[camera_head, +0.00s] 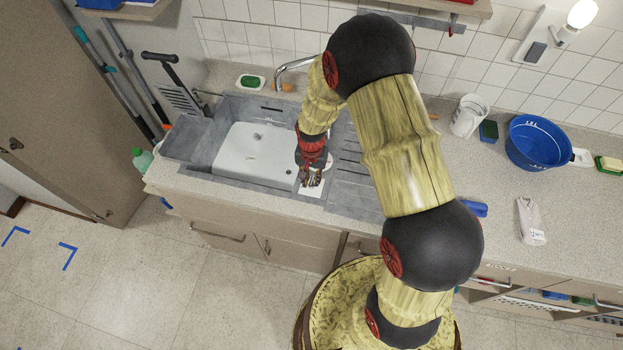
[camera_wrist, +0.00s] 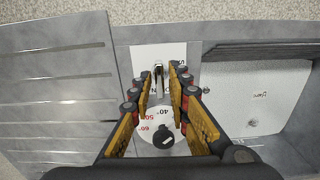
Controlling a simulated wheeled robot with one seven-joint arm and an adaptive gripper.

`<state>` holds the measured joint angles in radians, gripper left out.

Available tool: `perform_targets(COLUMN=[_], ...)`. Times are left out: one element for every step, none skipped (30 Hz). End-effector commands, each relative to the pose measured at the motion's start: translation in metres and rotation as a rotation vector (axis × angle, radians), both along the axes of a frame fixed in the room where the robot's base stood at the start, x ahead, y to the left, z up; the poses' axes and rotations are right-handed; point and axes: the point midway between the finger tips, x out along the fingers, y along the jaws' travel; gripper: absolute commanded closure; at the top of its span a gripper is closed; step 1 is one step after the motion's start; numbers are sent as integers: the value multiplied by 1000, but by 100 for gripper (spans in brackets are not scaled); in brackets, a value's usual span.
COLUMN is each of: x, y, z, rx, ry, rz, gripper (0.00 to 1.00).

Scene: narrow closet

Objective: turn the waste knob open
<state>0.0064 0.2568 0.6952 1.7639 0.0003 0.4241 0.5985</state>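My gripper (camera_wrist: 160,72) points down at the strip between the sink basin and the drainboard. Its two fingers are apart, with a gap between them. A small upright metallic knob (camera_wrist: 158,79) stands on a white label plate (camera_wrist: 150,52) and shows between the fingertips. It looks like the waste knob; I cannot tell if the fingers touch it. The lettering is partly hidden by the fingers. Closer to the palm is a white dial with temperature marks and a black knob (camera_wrist: 164,141). In the head view my gripper (camera_head: 311,179) hides most of the plate (camera_head: 312,190).
The sink basin (camera_head: 250,150) lies left of my gripper, with a faucet (camera_head: 293,66) behind. The ribbed drainboard (camera_head: 352,196) lies to the right, partly behind my arm.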

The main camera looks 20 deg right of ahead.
Motion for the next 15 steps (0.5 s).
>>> perform_targets(x=[0, 0, 0, 0, 0, -1, -1, -1, -1, -1, -1, -1, 0, 0, 0], y=[0, 0, 0, 0, 0, 0, 0, 0, 0, 0, 0, 0, 0, 0, 0], z=[0, 0, 0, 0, 0, 0, 0, -1, -1, -1, 0, 0, 1, 3, 6], rx=[0, 0, 0, 0, 0, 0, 0, 0, 0, 0, 0, 0, 0, 0, 0], ry=[0, 1, 1, 1, 1, 1, 1, 1, 1, 1, 1, 1, 1, 0, 0], rz=[0, 0, 1, 1, 1, 1, 1, 1, 1, 1, 1, 1, 1, 1, 1], gripper=[77, 76, 73, 73, 73, 73, 73, 73, 73, 73, 73, 73, 73, 73, 73])
